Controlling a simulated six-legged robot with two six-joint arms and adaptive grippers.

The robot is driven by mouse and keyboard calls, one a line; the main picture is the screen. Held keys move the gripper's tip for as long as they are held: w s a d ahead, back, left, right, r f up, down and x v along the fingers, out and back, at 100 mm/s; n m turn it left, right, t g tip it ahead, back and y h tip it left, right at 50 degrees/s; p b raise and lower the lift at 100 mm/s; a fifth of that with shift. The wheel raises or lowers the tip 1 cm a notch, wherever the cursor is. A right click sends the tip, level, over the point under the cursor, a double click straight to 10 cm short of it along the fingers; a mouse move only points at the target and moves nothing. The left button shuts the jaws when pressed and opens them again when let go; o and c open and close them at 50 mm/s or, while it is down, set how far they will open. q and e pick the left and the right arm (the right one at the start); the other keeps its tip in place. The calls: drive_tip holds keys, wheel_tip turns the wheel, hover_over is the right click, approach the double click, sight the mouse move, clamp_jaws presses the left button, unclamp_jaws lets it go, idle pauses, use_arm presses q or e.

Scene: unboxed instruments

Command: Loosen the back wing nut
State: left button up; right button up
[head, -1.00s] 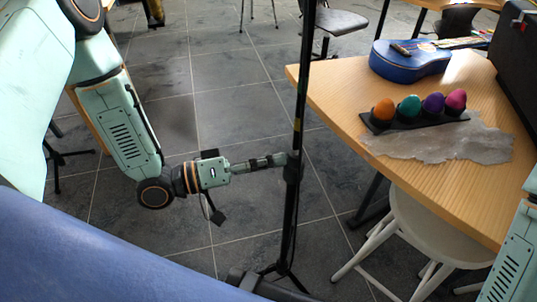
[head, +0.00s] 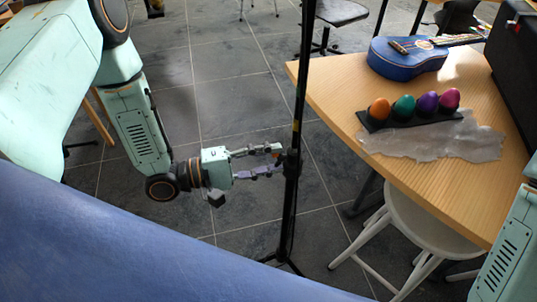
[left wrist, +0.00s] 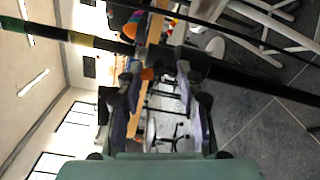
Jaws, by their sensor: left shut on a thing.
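A thin black stand pole (head: 301,90) rises upright from the floor left of the table, with a dark collar (head: 292,165) partway up. My left gripper (head: 277,159) comes in level from the left, its two fingers one above the other, tips at the collar. It is shut on a small dark part there, which fits the wing nut; its shape is mostly hidden by the fingertips. In the left wrist view the pole (left wrist: 268,86) crosses slanting beyond the fingers, with the dark collar (left wrist: 192,60) near the right fingertip. My right gripper is out of view.
A wooden table (head: 335,95) right of the pole carries a blue ukulele (head: 408,62), several coloured eggs (head: 403,108) in a black holder, a grey cloth (head: 440,143) and a black case (head: 517,70). A white stool (head: 430,215) stands below. Tiled floor lies open behind.

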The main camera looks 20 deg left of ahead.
use_arm(q)
drive_tip(key=n+p, duration=0.1)
drive_tip(key=n, duration=1)
drive_tip(key=shift+s+f, duration=0.1)
drive_tip(key=shift+f, duration=0.05)
idle(0.4)
drive_tip(key=o, duration=1.2)
drive_tip(key=shift+h, duration=0.3)
drive_tip(key=shift+c, duration=0.2)
drive_tip(key=v, duration=1.1)
drive_tip(key=shift+s+a, duration=0.15)
drive_tip(key=shift+a, duration=0.25)
